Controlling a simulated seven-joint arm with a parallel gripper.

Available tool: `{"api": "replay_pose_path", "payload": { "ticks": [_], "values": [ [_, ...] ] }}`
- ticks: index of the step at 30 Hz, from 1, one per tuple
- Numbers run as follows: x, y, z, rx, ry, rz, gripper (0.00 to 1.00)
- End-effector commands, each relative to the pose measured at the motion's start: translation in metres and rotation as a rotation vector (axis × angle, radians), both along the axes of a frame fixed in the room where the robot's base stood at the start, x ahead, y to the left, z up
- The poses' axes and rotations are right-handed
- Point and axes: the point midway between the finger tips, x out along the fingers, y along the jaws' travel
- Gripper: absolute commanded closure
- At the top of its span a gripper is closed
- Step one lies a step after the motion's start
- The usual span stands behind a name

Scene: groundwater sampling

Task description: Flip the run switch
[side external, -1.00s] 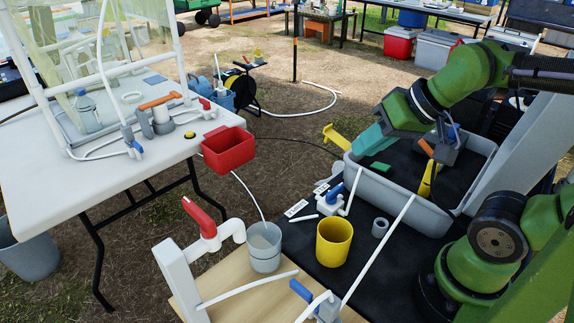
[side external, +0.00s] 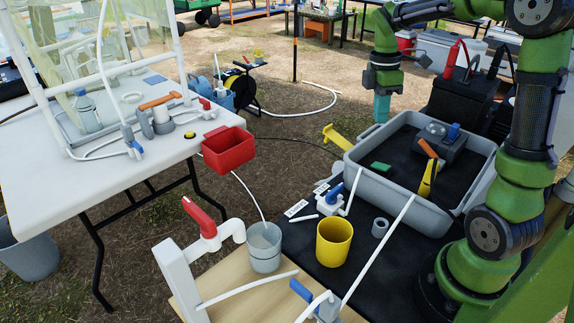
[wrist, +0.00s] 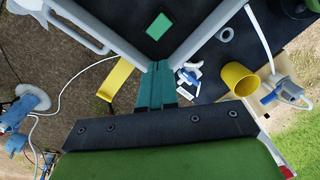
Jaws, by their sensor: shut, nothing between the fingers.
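My gripper (side external: 382,110) has teal fingers and points down by the far left corner of the grey tray (side external: 385,185). Its fingers are shut and empty, and they also show in the wrist view (wrist: 158,75). A grey unit (side external: 440,143) with a round clear dome, a blue part (side external: 453,131) and an orange part (side external: 428,148) sits inside the tray. I cannot tell which part, if any, is the run switch. The gripper is apart from this unit, to its left and farther back. The unit does not show in the wrist view.
A black box (side external: 460,100) with red and black leads stands behind the tray. A green block (side external: 380,167) and a yellow piece (side external: 427,178) are in the tray. A yellow handle (side external: 336,137) projects left.

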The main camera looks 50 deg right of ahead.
Motion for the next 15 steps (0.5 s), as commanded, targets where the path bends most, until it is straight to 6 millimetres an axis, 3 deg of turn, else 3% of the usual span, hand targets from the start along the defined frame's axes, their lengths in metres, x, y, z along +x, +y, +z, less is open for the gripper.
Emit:
{"api": "replay_pose_path", "payload": {
  "ticks": [7, 15],
  "values": [
    [0.002, -0.015, 0.010, 0.054, 0.077, 0.419, 1.00],
    [-0.002, -0.012, 0.015, 0.103, 0.097, 0.638, 1.00]
  ]
}}
